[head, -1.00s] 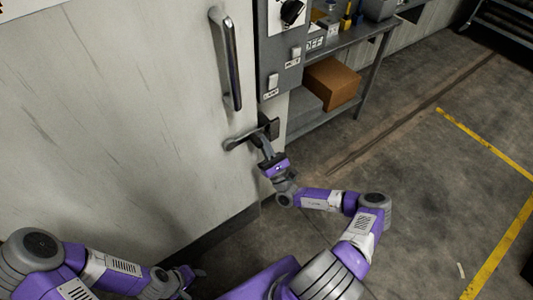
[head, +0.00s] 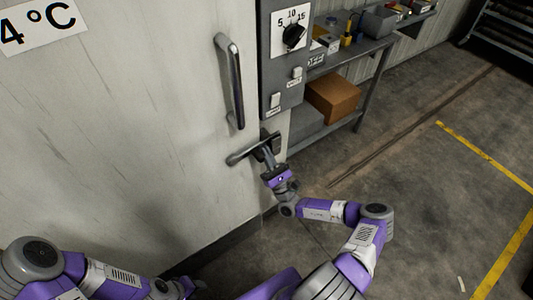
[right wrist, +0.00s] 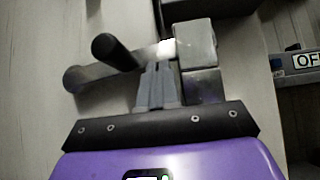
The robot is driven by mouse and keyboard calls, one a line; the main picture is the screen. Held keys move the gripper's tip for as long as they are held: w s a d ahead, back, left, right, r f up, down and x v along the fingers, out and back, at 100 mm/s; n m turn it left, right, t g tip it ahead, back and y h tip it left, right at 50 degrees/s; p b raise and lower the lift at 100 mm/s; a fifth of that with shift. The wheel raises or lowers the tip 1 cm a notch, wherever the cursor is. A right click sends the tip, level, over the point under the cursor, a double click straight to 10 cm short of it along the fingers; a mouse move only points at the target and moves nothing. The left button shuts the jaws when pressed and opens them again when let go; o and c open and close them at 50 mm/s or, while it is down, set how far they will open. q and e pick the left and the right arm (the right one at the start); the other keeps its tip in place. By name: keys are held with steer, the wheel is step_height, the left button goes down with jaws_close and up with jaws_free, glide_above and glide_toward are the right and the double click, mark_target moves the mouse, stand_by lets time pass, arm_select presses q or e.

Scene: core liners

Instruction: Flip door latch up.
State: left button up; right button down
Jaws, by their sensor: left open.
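The door latch (head: 243,156) is a grey metal lever low on the pale door's right edge, below the long pull handle. Its arm points left and slants slightly down from its dark mount. My right gripper (head: 268,160) is at the latch, near the mount end. In the right wrist view the two grey fingers (right wrist: 159,82) are together, with their tips just under or against the latch lever (right wrist: 125,64); exact contact is hard to tell. My left gripper (head: 188,284) is open, low in the head view, away from the latch and partly cut off.
The vertical pull handle (head: 236,85) is above the latch. A grey control box (head: 270,70) with a dial and switches is beside the door. A shelf bench (head: 375,50) holding a cardboard box (head: 333,97) stands to the right.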

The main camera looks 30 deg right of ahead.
steer(key=shift+f+h, duration=0.1)
steer(key=shift+h, duration=0.2)
steer(key=w+d+f+b+v, duration=0.1)
steer(key=w+f+v, duration=0.1)
steer(key=v, duration=1)
steer(key=shift+s+f, duration=0.2)
steer(key=shift+f, duration=0.15)
